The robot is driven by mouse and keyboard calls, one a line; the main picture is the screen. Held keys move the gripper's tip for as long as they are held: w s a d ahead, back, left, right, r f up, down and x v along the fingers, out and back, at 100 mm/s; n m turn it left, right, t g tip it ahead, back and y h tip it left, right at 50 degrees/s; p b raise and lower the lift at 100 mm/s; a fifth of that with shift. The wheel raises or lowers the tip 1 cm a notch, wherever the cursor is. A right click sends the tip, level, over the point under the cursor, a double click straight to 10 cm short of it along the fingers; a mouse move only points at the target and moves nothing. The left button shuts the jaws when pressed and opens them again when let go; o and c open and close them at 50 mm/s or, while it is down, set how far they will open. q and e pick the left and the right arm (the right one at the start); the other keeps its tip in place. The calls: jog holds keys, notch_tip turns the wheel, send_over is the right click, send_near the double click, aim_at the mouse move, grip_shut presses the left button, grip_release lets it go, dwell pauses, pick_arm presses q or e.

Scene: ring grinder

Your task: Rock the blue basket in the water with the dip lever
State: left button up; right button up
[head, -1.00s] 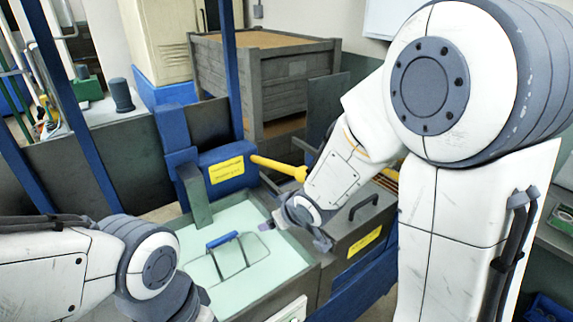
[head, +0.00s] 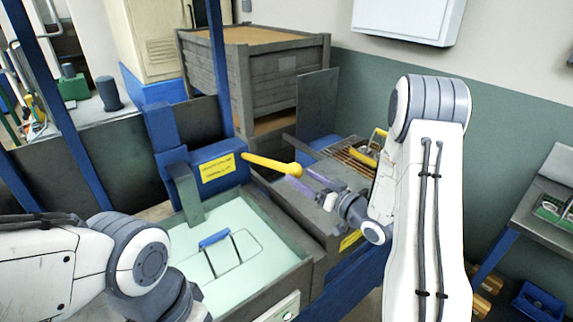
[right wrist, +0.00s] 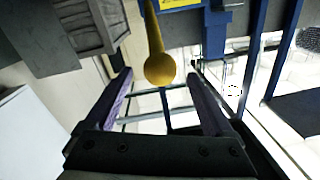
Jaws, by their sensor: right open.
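The yellow dip lever (head: 268,163) sticks out from a blue housing (head: 215,168) with a yellow label and ends in a round knob. My right gripper (head: 300,175) is open, its purple fingers pointing at the knob from the right. In the right wrist view the knob (right wrist: 160,69) appears between the two fingertips of the gripper (right wrist: 159,75); contact cannot be made out. The blue basket (head: 214,239), with its blue handle and thin wire frame, sits in the pale green water (head: 190,262) of the tank. My left arm is at the lower left, its gripper out of view.
A grey lidded unit (head: 285,215) stands right of the tank. A metal grate (head: 350,157) lies behind it. A large grey wooden crate (head: 280,85) stands at the back, and a grey side table (head: 525,215) is at the right. Blue posts rise at the left.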

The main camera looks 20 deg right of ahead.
aim_at(287, 166)
jog(key=p+x, duration=0.1)
jog(key=x, duration=0.5)
jog(key=shift+r+p, duration=0.1)
jog(key=shift+p, duration=0.3)
jog(key=shift+w+a, duration=0.25)
jog(key=shift+w, duration=0.35)
grip_shut()
